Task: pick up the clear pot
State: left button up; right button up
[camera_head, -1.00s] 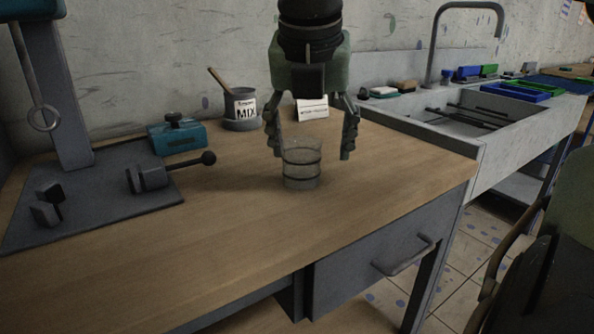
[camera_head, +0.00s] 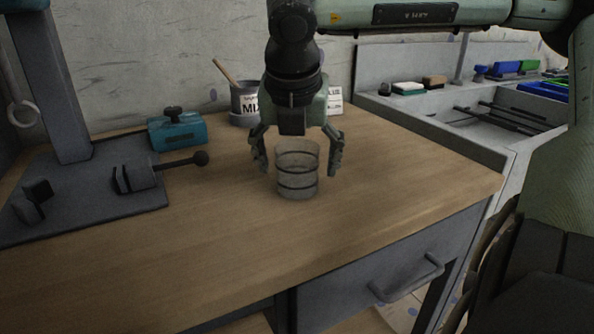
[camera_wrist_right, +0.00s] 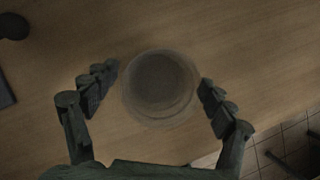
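The clear pot (camera_head: 297,170) is a see-through cylinder with dark bands. In the right wrist view the pot (camera_wrist_right: 160,86) shows as a round shape between the two fingertips of the right gripper (camera_wrist_right: 158,85), with a gap on each side. My left gripper is not in view.
A grey MIX pot (camera_head: 245,103) with a wooden stick and a white card (camera_head: 335,101) stand behind. A blue-green block (camera_head: 178,131) and a grey stand with a ball-ended lever (camera_head: 184,161) are at left. The worktop (camera_head: 400,190) right of the pot is clear.

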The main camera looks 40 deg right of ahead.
jog(key=c, duration=0.9)
jog(key=shift+r, duration=0.1)
